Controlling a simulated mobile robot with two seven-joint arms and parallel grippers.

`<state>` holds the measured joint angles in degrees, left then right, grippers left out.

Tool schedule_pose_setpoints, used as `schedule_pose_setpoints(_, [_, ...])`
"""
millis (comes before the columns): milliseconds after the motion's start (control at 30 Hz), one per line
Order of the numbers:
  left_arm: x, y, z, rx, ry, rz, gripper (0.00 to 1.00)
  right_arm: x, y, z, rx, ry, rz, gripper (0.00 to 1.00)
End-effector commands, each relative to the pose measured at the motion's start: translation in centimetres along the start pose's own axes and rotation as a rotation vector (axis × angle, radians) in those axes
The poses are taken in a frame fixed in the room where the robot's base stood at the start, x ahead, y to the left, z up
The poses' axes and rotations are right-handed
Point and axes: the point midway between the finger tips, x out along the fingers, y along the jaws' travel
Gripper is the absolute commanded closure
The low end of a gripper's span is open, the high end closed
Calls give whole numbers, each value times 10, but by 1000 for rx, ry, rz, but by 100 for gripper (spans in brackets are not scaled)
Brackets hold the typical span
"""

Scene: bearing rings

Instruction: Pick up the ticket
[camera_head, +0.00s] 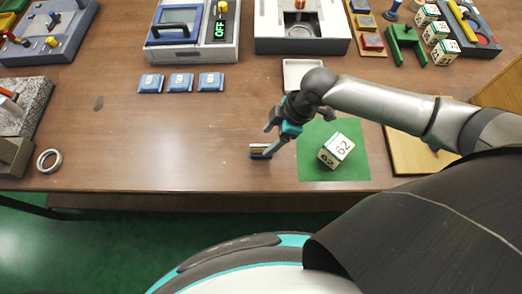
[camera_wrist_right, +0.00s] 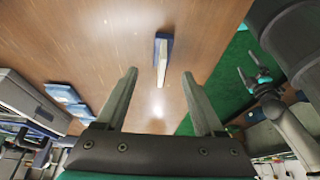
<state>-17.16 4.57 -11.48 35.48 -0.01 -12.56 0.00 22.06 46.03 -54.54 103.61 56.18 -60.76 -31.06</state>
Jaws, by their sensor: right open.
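A small dark-blue holder with a pale slip (camera_head: 260,151), which looks like the ticket, is on the table near its front edge. It also shows in the right wrist view (camera_wrist_right: 162,58), ahead of and between my finger tips. My right gripper (camera_head: 272,138) is just above and beside it in the head view. In the wrist view its two fingers (camera_wrist_right: 158,75) are apart with nothing between them. What looks like my left gripper (camera_wrist_right: 254,70) shows in the right wrist view, off the table over the green floor, fingers apart. It is outside the head view.
A numbered cube (camera_head: 336,151) sits on a green mat (camera_head: 352,172) right of the slip. Three blue tiles (camera_head: 181,83) and a white tray (camera_head: 303,69) are farther back. A metal ring (camera_head: 49,161) lies at the left. The table between ring and slip is clear.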

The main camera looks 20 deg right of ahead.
Motion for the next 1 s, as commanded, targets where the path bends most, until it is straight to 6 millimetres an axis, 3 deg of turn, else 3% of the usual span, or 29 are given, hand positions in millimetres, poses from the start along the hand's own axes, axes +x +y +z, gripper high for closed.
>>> schedule_pose_setpoints(233, [3, 0, 0, 0, 0, 0, 0, 19, -2, 0, 1, -1, -3, 30])
schedule_pose_setpoints(500, [10, 0, 1, 0, 0, 0, 0, 57, -4, 2, 0, 0, -1, 30])
schedule_pose_setpoints(833, [11, 0, 0, 0, 0, 0, 0, 62, -3, 2, -1, -1, 1, 30])
schedule_pose_setpoints(1000, [11, 0, 0, 0, 0, 0, 0, 62, -3, 2, -1, -1, 1, 49])
